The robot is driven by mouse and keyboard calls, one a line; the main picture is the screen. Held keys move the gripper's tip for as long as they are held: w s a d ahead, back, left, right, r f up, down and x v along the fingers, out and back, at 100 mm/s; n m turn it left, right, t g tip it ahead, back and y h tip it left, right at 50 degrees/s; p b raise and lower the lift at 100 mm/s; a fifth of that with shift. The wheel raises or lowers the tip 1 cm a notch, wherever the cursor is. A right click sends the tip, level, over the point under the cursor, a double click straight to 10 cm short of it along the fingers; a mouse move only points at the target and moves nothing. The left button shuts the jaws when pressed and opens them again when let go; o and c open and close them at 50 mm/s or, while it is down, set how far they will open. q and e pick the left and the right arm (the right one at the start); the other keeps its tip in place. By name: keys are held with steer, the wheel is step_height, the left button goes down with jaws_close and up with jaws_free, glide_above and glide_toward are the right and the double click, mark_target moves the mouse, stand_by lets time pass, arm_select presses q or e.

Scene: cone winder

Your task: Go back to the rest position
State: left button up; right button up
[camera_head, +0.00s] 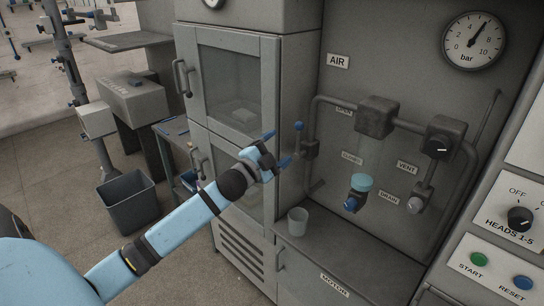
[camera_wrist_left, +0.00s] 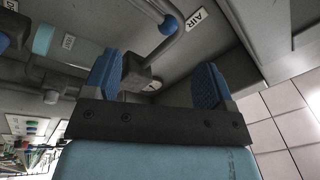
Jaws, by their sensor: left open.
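My left gripper (camera_head: 278,148) is open and empty in front of the grey wall panel. Its two blue fingers stand apart in the left wrist view (camera_wrist_left: 155,85). The blue-knobbed lever (camera_head: 299,126) of the air valve points up just right of the fingers in the head view. The knob also shows beyond the fingers in the left wrist view (camera_wrist_left: 168,24). I see no contact between fingers and lever. My right gripper is not in view.
The grey cabinet (camera_head: 280,80) stands close behind my left arm. A pale cup (camera_head: 298,221) stands on the ledge below the lever. Pipes and valves (camera_head: 376,115) stick out from the panel at right. A dark bin (camera_head: 128,200) stands on the floor at left.

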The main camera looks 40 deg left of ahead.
arm_select(q)
steer(key=shift+v, duration=0.9)
steer(key=s+d+f+n+g+p, duration=0.1)
steer(key=s+d+f+n+g, duration=0.2)
steer(key=f, duration=0.4)
steer(key=s+d+f, duration=0.4)
steer(key=f, duration=0.2)
steer(key=s+d+f+n+g+p, duration=0.1)
steer(key=s+d+f+n+g, duration=0.2)
steer(key=f, duration=0.4)
steer(key=s+d+f+n+g+h, duration=0.1)
steer(key=s+d+f, duration=0.4)
steer(key=s, duration=0.3)
steer(key=s+d+f+n+g, duration=0.2)
steer(key=s+d+f, duration=0.4)
steer(key=s+d, duration=0.2)
steer(key=shift+s+d+h+p, duration=0.15)
steer(key=shift+d+h+p, duration=0.15)
steer(key=shift+h+p, duration=0.1)
